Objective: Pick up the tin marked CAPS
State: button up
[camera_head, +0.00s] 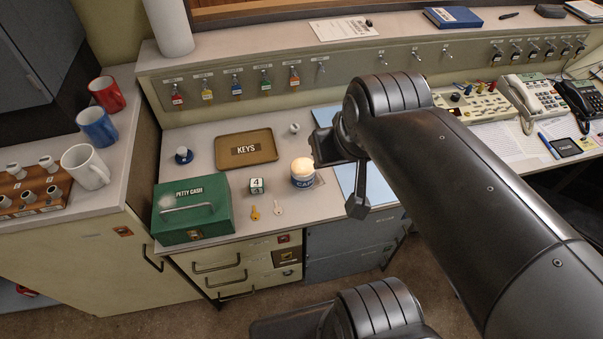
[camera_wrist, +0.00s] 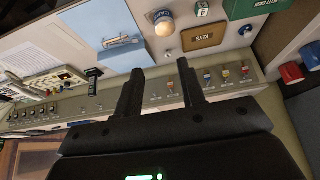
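The tin marked CAPS (camera_head: 303,181) stands on the grey counter, blue-and-white with a pale rounded top. Part of its lettering shows in the head view. It also shows in the wrist view (camera_wrist: 163,28), upper middle, beyond my fingertips. My gripper (camera_wrist: 157,68) is open, with two dark fingers apart and nothing between them. In the head view my gripper is just right of the tin and seems above the counter. My arm hides part of the counter behind it.
Left of the tin are a numbered cube (camera_head: 257,186), two small keys, a KEYS tray (camera_head: 246,149) and a green PETTY CASH box (camera_head: 192,210). A blue sheet (camera_head: 371,188) lies to the right. A panel with hanging keys (camera_head: 237,84) rises behind.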

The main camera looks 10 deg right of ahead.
dwell(0.3)
jog(key=o, duration=1.2)
jog(key=shift+w, duration=0.1)
jog(key=g, duration=0.1)
send_over(304, 167)
jog(key=s, duration=0.3)
jog(key=shift+m, duration=0.3)
notch_tip(304, 167, down, 23)
jog(key=shift+r, duration=0.1)
jog(key=shift+x, duration=2.95)
jog(key=shift+s+x, duration=0.15)
jog(key=shift+x, duration=1.2)
jog(key=shift+s+x, duration=0.15)
jog(key=shift+x, duration=1.15)
